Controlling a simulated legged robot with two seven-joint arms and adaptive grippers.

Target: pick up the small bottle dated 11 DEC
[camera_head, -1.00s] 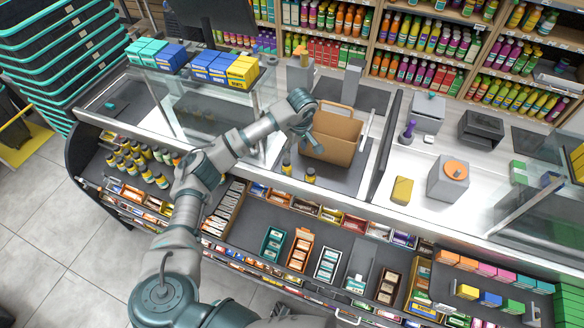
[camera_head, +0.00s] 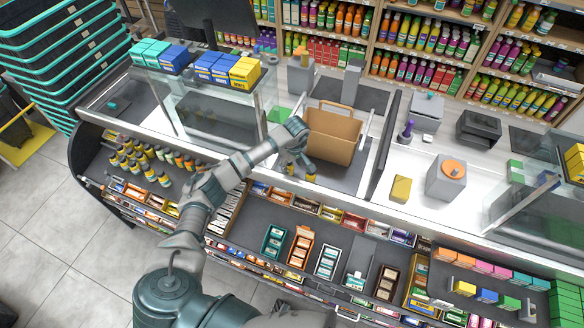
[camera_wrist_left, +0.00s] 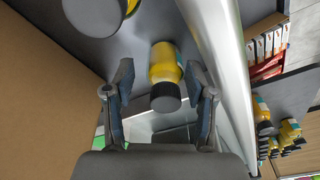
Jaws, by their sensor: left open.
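Two small yellow bottles with dark caps stand on the grey counter in front of the brown paper bag in the head view. The right one (camera_head: 311,172) shows clearly; the left one (camera_head: 288,170) is partly covered by my left gripper (camera_head: 298,158). In the left wrist view, a yellow bottle (camera_wrist_left: 165,66) lies between the open fingers of my left gripper (camera_wrist_left: 162,82), with space on both sides. The dark cap of another bottle (camera_wrist_left: 95,14) is at the top edge. No date is legible on any bottle.
The paper bag (camera_head: 333,136) stands just behind the bottles and fills the left side of the wrist view. A metal counter edge (camera_wrist_left: 222,70) runs close on the right there. More small bottles (camera_head: 140,162) stand on the shelf at left.

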